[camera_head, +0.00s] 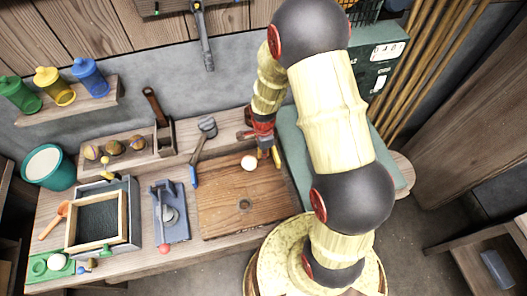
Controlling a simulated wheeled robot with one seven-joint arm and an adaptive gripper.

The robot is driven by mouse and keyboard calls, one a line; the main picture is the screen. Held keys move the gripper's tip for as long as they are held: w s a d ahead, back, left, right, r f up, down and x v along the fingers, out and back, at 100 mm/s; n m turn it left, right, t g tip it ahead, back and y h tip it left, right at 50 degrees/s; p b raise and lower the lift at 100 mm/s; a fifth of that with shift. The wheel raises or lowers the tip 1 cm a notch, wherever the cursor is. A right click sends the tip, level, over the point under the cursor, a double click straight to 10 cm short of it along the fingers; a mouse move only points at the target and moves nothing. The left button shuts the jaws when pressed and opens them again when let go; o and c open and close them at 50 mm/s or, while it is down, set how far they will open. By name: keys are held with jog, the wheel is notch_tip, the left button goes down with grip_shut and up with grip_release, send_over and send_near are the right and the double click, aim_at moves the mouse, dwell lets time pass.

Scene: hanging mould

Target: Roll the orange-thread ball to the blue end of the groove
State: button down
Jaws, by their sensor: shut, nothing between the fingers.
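Three brown balls with coloured marks sit in a row on a wooden rack at the back left: a left ball (92,152), a middle ball (115,147) and a right ball (137,143). They are too small to tell which has orange thread. A groove with a blue end cannot be made out. My gripper (273,160) is shut and empty, pointing down over the back right of a brown wooden board (222,213). A plain white ball (249,162) lies on the board just left of the fingertips; whether they touch is unclear.
A mallet with a blue handle end (194,180) lies left of the board. A grey lever device (170,212) and a framed tray (127,212) stand further left. Bottles line a wall shelf (70,108). A green surface (290,140) lies right of my gripper.

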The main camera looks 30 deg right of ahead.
notch_tip(320, 180, down, 5)
jog(key=shift+f+b, duration=0.1)
jog(key=shift+b, duration=0.3)
jog(key=w+a, duration=0.1)
jog(key=a, duration=0.5)
jog(key=w+a, duration=0.1)
jog(key=a, duration=0.5)
jog(key=w+a, duration=0.1)
jog(key=a, duration=0.6)
jog(key=shift+w, duration=0.35)
jog(key=shift+p, duration=0.3)
